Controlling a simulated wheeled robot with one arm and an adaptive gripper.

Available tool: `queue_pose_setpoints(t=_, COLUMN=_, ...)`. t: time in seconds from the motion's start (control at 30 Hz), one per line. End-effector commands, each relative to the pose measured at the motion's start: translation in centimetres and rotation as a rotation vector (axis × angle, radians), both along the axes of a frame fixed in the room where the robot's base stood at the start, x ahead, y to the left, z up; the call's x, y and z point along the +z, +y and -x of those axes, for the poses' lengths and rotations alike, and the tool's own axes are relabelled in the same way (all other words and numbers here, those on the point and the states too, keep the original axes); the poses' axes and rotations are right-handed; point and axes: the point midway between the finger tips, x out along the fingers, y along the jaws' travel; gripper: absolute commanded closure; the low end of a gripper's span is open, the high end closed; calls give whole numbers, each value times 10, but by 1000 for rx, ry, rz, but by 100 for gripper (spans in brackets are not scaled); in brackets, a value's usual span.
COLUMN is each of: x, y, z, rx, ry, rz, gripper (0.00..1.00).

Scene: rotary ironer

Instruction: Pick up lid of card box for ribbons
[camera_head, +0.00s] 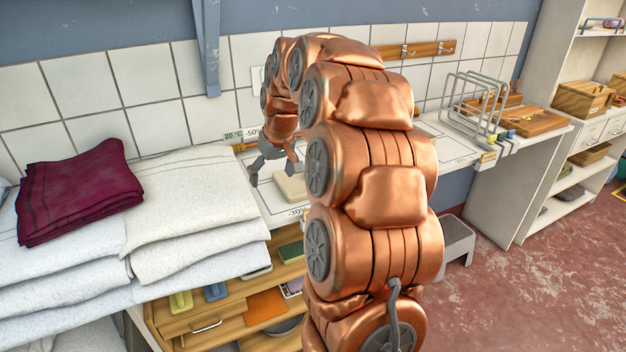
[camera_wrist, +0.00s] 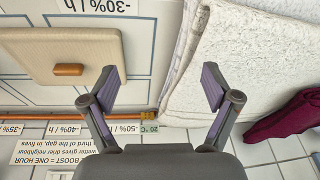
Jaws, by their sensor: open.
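A flat, pale cream lid (camera_wrist: 40,48) with a small orange-brown wooden grip (camera_wrist: 69,69) lies at the upper left in the wrist view. In the head view, a small cream block that looks like this lid (camera_head: 291,188) lies on the white counter, just right of my gripper (camera_head: 268,170). My gripper also shows in the wrist view (camera_wrist: 160,85), with its fingers spread and nothing between them. The lid is to the left of the fingers there, apart from them. Whether a box is under the lid cannot be told.
Stacked white towels (camera_head: 190,205) and a folded maroon cloth (camera_head: 80,190) stand left of my gripper. A wire rack (camera_head: 475,105) and wooden tray (camera_head: 530,122) are at the right. The tiled wall (camera_head: 150,90) is close behind. An open wooden drawer (camera_head: 205,312) is below the counter.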

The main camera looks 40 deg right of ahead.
Motion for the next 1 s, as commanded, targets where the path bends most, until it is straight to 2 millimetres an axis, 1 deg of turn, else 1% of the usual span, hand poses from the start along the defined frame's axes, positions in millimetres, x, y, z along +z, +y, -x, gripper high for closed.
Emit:
queue_pose_setpoints(t=0.03, x=-5, y=-26, z=-7, rx=-26, ry=-16, rz=9, gripper=12)
queue_pose_setpoints(t=0.07, x=-7, y=-40, z=-11, rx=-38, ry=-25, rz=13, gripper=12)
queue_pose_setpoints(t=0.1, x=-10, y=-60, z=-15, rx=-56, ry=-37, rz=23, gripper=12)
queue_pose_setpoints(t=0.2, x=-15, y=-103, z=-21, rx=-94, ry=-63, rz=43, gripper=12)
queue_pose_setpoints(t=0.3, x=-19, y=-138, z=-23, rx=-125, ry=-84, rz=65, gripper=12)
queue_pose_setpoints(t=0.4, x=-23, y=-161, z=-23, rx=-145, ry=-94, rz=80, gripper=12)
queue_pose_setpoints(t=0.5, x=-25, y=-174, z=-23, rx=-156, ry=-101, rz=90, gripper=12)
queue_pose_setpoints(t=0.6, x=-29, y=-180, z=-24, rx=-159, ry=-103, rz=92, gripper=12)
queue_pose_setpoints(t=0.8, x=-46, y=-181, z=-31, rx=-159, ry=-102, rz=92, gripper=12)
queue_pose_setpoints(t=1.0, x=-56, y=-184, z=-35, rx=-159, ry=-102, rz=91, gripper=12)
